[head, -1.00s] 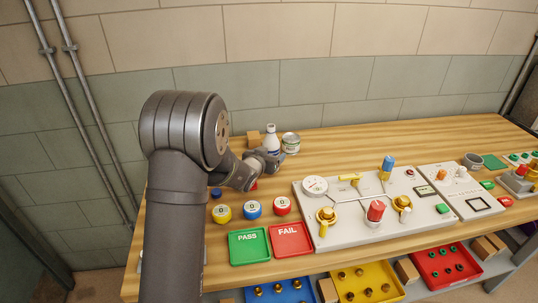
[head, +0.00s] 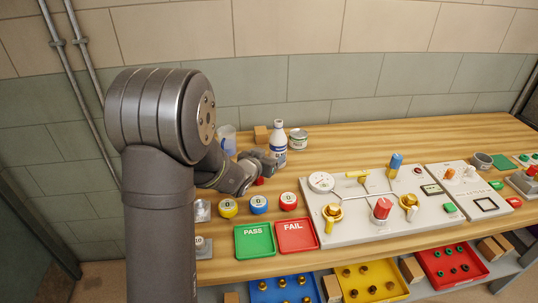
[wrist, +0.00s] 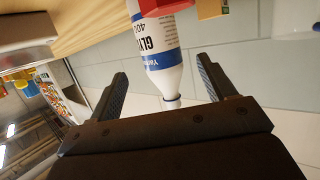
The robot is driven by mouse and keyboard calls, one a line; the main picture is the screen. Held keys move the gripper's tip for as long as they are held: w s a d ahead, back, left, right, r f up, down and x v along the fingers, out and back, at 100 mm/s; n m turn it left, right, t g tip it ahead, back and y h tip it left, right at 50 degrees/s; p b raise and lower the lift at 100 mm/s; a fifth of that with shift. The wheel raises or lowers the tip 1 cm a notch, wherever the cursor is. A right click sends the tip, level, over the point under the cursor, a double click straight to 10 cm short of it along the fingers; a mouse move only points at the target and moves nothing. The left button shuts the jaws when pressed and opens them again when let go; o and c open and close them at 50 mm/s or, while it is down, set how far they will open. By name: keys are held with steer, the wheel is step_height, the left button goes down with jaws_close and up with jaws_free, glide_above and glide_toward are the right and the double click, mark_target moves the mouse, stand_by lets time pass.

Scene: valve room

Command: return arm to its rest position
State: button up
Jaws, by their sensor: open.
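My arm (head: 160,190) rises at the left of the head view, bent at a large dark elbow. Its forearm reaches back over the bench to my gripper (head: 262,165), beside a white bottle with a blue label (head: 279,150). In the wrist view my gripper (wrist: 162,66) has its two fingers wide apart. The bottle (wrist: 160,45) shows upside down beyond and between them, its narrow tip towards the gripper. No finger visibly touches it. A small red thing (head: 259,181) lies below the gripper, partly hidden.
A tin (head: 298,141), a wooden block (head: 261,134) and a clear beaker (head: 227,138) stand near the bottle. Green PASS (head: 254,254) and red FAIL (head: 296,249) trays lie in front. A valve panel (head: 340,190) is to the right. The brick wall (head: 360,80) is behind.

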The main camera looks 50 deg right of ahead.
mark_target(275, 140)
steer(key=x, duration=0.7)
steer(key=shift+d+f, duration=0.25)
steer(key=shift+d, duration=0.1)
step_height(275, 140, up, 3)
steer(key=shift+a+r, duration=0.1)
steer(key=shift+r, duration=0.65)
